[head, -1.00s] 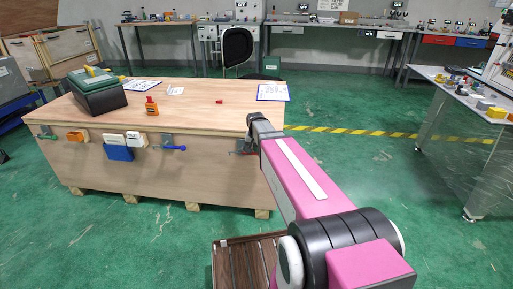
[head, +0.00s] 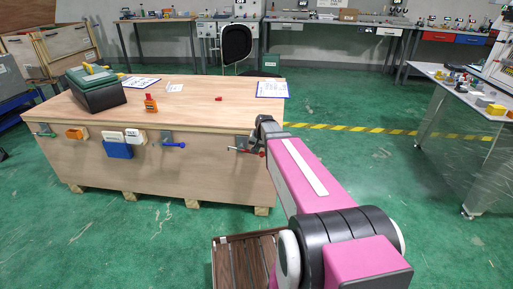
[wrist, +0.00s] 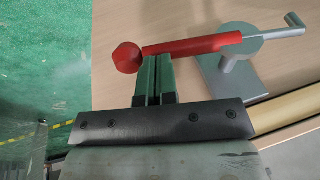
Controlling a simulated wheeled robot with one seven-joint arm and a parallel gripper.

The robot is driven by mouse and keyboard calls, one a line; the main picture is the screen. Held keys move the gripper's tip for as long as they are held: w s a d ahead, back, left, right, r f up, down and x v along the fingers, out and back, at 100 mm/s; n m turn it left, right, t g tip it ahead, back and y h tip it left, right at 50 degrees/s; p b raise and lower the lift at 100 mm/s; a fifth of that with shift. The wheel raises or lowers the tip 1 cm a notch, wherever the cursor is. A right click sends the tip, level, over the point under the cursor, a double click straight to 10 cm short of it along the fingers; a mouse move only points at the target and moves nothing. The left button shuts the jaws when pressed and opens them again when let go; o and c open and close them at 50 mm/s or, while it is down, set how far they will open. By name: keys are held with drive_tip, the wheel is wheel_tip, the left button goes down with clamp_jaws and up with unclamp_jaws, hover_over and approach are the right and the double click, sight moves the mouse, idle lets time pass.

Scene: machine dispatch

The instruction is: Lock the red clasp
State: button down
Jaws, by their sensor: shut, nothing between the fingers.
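The red clasp (head: 248,150) is on the right end of the crate's front face. In the wrist view its red handle (wrist: 195,44) lies nearly level, with a round red knob (wrist: 126,58) at the left end. Its grey metal plate and pivot (wrist: 232,62) are at the right, with a grey hooked rod (wrist: 290,26) beyond. My gripper (wrist: 157,60) has its two green fingers together, with nothing between them. The fingertips are at the handle's lower edge beside the knob; I cannot tell whether they touch it. In the head view my gripper (head: 263,127) is partly hidden.
The wooden crate (head: 200,185) also carries a blue-handled clasp (head: 172,145) and a green-handled clasp (head: 45,134). Green floor is free to the right.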

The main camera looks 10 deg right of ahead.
drive_tip(key=f+y, duration=0.1)
drive_tip(key=f+t+y, duration=0.1)
drive_tip(key=shift+d+f+y, duration=0.15)
drive_tip(key=shift+d+y, duration=0.05)
drive_tip(key=shift+y, duration=0.1)
drive_tip(key=a+f+t+y, duration=0.1)
drive_tip(key=f+y, duration=0.1)
drive_tip(key=y, duration=0.1)
drive_tip(key=w+a+f+m+t+y, duration=0.1)
drive_tip(key=a+f+t+y, duration=0.1)
drive_tip(key=f+y, duration=0.1)
drive_tip(key=a+f+m+t+y, duration=0.1)
drive_tip(key=a+f+y, duration=0.1)
drive_tip(key=y, duration=0.2)
drive_tip(key=shift+w+f+t+y, duration=0.15)
drive_tip(key=shift+w+t+y, duration=0.15)
drive_tip(key=shift+a+f, duration=0.1)
drive_tip(key=shift+a, duration=0.05)
idle(0.3)
drive_tip(key=w+d+f+v, duration=0.1)
drive_tip(key=v, duration=1.2)
drive_tip(key=shift+d, duration=0.3)
